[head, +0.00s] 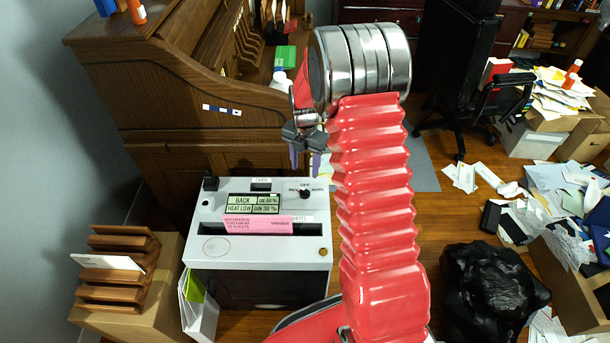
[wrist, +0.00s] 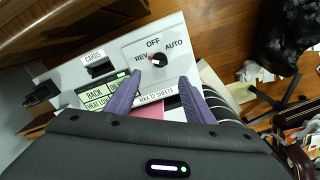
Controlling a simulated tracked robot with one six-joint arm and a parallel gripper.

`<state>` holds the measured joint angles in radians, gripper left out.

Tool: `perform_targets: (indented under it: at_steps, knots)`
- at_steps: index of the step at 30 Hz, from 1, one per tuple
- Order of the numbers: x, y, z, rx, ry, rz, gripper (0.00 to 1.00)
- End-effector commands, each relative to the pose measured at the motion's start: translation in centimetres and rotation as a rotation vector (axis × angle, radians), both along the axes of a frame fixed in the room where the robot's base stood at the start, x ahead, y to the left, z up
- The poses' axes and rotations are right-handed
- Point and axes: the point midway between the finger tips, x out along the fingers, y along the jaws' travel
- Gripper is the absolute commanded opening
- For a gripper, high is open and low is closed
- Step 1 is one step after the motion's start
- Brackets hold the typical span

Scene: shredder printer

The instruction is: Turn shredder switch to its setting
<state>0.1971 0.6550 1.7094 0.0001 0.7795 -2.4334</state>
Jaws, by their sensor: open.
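The shredder (head: 212,262) is a light grey box with a dark front, below and left of my arm in the head view. Its switch (head: 304,193) is a small black knob at the top right of the panel. In the wrist view the knob (wrist: 157,60) sits among the labels REV, OFF and AUTO, and its reddish mark is on the side toward REV. My gripper (head: 305,160) is open and empty, above the panel. In the wrist view its purple fingers (wrist: 161,80) are spread, with the knob beyond and between their tips, apart from them.
A pink sheet (head: 257,223) lies at the shredder's paper slot. A green display (head: 252,203) shows text. A wooden desk (head: 185,110) stands close behind. A wooden rack (head: 120,270) is at left, a black bag (head: 490,290) at right.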

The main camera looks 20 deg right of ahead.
Motion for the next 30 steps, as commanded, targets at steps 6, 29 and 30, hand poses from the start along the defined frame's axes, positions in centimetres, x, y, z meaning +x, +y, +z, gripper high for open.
perform_targets:
  at_steps: [6, 29, 30]
  knots:
    - [0.0, 0.0, 2.4, 0.0, 0.0, 0.0, 0.48]
    - [0.0, 0.0, 2.7, 0.0, 0.001, -0.063, 0.48]
    - [-0.1, 0.0, 2.7, 0.0, 0.001, -0.095, 0.48]
